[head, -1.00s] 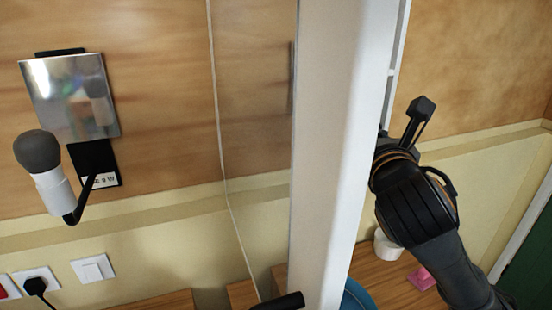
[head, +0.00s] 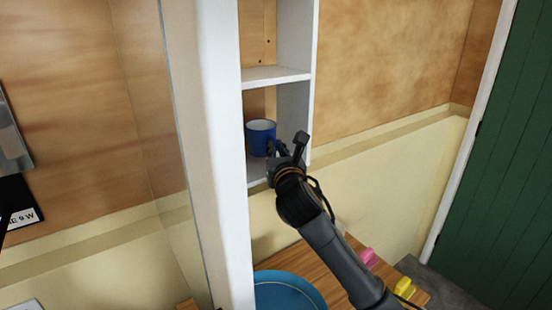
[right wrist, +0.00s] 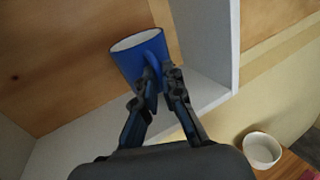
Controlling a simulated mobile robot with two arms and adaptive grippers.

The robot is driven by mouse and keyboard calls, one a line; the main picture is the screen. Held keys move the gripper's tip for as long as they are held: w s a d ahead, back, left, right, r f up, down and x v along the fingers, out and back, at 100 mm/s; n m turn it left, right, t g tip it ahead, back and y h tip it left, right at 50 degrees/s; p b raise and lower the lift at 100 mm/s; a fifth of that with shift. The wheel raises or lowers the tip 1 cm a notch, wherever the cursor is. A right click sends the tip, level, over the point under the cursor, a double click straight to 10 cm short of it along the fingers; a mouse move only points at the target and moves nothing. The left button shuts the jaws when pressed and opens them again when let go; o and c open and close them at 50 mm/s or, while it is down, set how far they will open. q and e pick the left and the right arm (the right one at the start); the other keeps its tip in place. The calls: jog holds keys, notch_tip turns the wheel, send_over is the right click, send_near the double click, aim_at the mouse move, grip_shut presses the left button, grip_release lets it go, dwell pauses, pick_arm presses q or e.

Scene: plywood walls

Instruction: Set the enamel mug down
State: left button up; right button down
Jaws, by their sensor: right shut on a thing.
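The blue enamel mug (head: 260,137) with a white inside is in the lower compartment of the white wall cabinet (head: 276,78). It also shows upright or nearly so in the right wrist view (right wrist: 138,57). My right gripper (head: 277,150) reaches in from the front right and is shut on the mug's handle side. In the right wrist view its two fingers (right wrist: 160,82) meet at the handle. I cannot tell whether the mug's base touches the shelf board. My left gripper is not in view.
A wooden counter (head: 338,259) below bears a blue round dish (head: 286,291), a pink item (head: 369,257) and a yellow item (head: 404,288). A white bowl (right wrist: 262,150) shows in the right wrist view. The cabinet's side panel (head: 298,108) stands close to my right gripper.

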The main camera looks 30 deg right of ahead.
jog(key=shift+f, duration=1.4)
jog(key=shift+f, duration=0.2)
jog(key=c, duration=1.5)
grip_release()
jog(key=shift+o, duration=0.2)
jog(key=b+v, duration=0.2)
jog(key=v, duration=1)
jog(key=shift+r, duration=0.15)
jog(key=shift+s, duration=0.1)
